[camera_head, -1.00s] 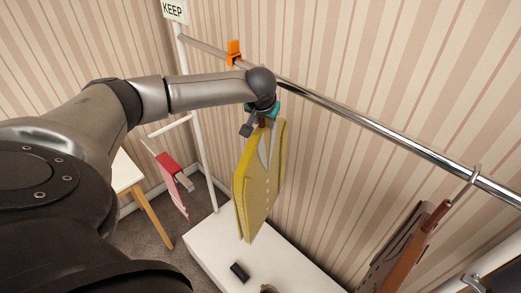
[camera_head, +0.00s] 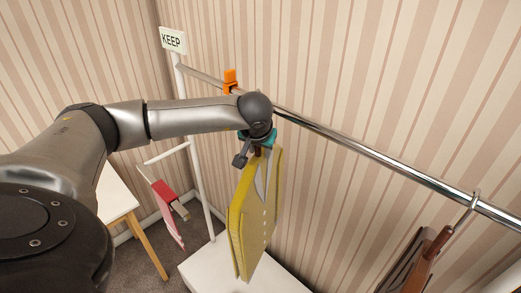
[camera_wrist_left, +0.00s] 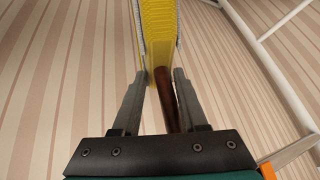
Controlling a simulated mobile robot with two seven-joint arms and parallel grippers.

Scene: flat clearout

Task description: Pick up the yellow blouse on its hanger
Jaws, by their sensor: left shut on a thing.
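The yellow blouse (camera_head: 256,215) hangs from my left gripper (camera_head: 258,150) in the head view, below the metal rail. It shows as a yellow strip in the left wrist view (camera_wrist_left: 158,30). Its brown wooden hanger (camera_wrist_left: 165,95) lies between the two fingers of my left gripper (camera_wrist_left: 162,85), which is shut on it. The hanger's hook is hidden by the gripper and wrist, so I cannot tell whether it touches the rail. My right gripper is not in view.
A metal rail (camera_head: 370,150) runs across, with an orange clip (camera_head: 230,80) on it and a KEEP sign (camera_head: 172,40) at its left post. A brown garment (camera_head: 425,262) hangs at right. A red-and-pink garment (camera_head: 167,210) hangs at left by a small table (camera_head: 115,200). A white surface (camera_head: 215,262) lies below.

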